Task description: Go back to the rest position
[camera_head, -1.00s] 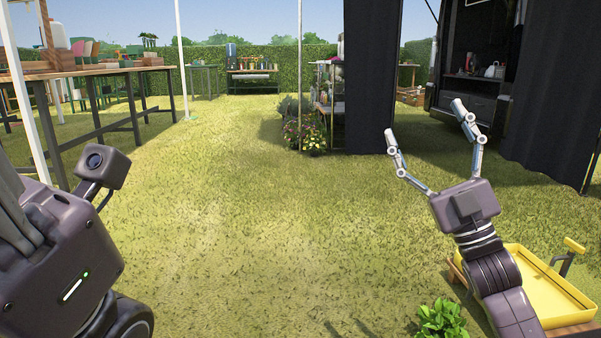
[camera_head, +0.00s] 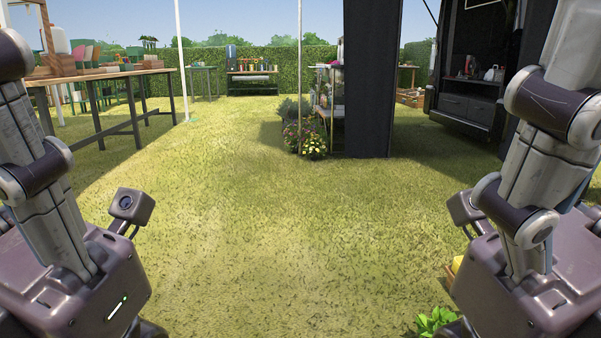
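My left gripper (camera_head: 45,190) is at the left edge, large and close to the camera. Its dark body carries a small camera block and a green light. A grey jointed finger rises from the body and runs out at the left edge. My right gripper (camera_head: 535,195) is at the right edge in a nearly mirrored pose, its finger rising to the upper right. The fingertips of both are out of frame or hidden, so their opening does not show. I see nothing held in the visible parts.
The grass (camera_head: 280,230) between my arms is open. A wooden table (camera_head: 105,73) stands at the left, a black curtain (camera_head: 368,90) and potted flowers (camera_head: 312,143) further off.

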